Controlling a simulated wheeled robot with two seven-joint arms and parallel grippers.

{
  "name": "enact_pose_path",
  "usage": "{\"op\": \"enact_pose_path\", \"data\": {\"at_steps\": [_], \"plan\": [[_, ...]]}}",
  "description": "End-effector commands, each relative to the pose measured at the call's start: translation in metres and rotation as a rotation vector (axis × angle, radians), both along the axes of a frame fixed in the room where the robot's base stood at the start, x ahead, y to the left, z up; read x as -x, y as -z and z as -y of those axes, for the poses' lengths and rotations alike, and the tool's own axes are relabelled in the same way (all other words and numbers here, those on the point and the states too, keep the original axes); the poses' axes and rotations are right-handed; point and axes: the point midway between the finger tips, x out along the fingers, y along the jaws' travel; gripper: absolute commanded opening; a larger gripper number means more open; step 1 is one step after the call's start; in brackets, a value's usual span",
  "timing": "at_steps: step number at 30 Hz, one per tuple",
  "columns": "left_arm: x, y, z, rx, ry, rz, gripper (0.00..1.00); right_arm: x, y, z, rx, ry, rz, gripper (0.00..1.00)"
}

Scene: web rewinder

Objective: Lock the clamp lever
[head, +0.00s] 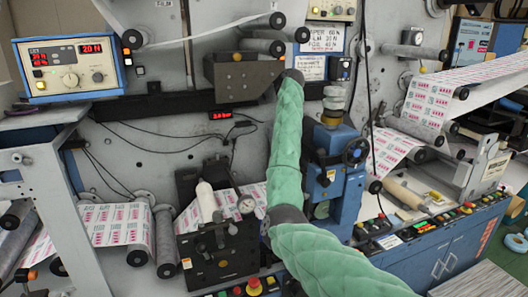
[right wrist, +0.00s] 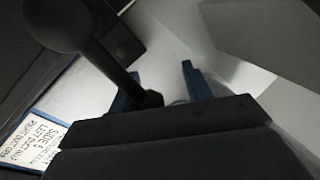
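In the right wrist view my right gripper (right wrist: 160,82) shows two blue fingers standing apart, with nothing pinched between them. A dark lever with a round knob (right wrist: 62,22) crosses the upper left of that view. Its rod runs down across the left finger and ends low between the fingers; I cannot tell if it touches them. In the head view my green-sleeved right arm reaches up to a dark bracket-like block (head: 238,80) on the machine panel. The right fingertips and the knob lever cannot be made out there. My left gripper is in neither view.
A blue control box (head: 70,68) with red digits is at upper left. Rollers (head: 263,22) stick out above the block. A label (head: 312,68) is beside my wrist. A blue unit (head: 342,165) and a black unit with a gauge (head: 222,250) flank my arm below.

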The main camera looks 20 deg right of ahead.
Motion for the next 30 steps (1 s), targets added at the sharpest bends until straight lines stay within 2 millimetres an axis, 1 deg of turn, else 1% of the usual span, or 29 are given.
{"op": "enact_pose_path", "data": {"at_steps": [1, 9, 15, 21, 26, 27, 30], "plan": [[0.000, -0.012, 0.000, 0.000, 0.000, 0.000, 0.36, 0.000, -0.005, -0.004, 0.032, -0.001, 0.000, 0.49], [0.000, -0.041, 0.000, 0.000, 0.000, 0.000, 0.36, 0.000, -0.002, -0.016, 0.175, -0.001, 0.005, 0.49], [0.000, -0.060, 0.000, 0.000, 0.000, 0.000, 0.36, 0.001, 0.002, -0.023, 0.253, -0.002, 0.007, 0.49], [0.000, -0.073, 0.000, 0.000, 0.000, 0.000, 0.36, 0.001, 0.005, -0.027, 0.305, -0.001, 0.010, 0.49], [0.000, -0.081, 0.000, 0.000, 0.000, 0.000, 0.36, 0.002, 0.008, -0.029, 0.341, 0.000, 0.011, 0.49], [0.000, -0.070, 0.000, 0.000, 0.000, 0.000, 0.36, 0.006, 0.015, -0.026, 0.342, 0.002, 0.011, 0.49], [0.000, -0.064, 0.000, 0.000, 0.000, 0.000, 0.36, 0.016, 0.015, -0.023, 0.341, 0.002, 0.011, 0.49]]}}
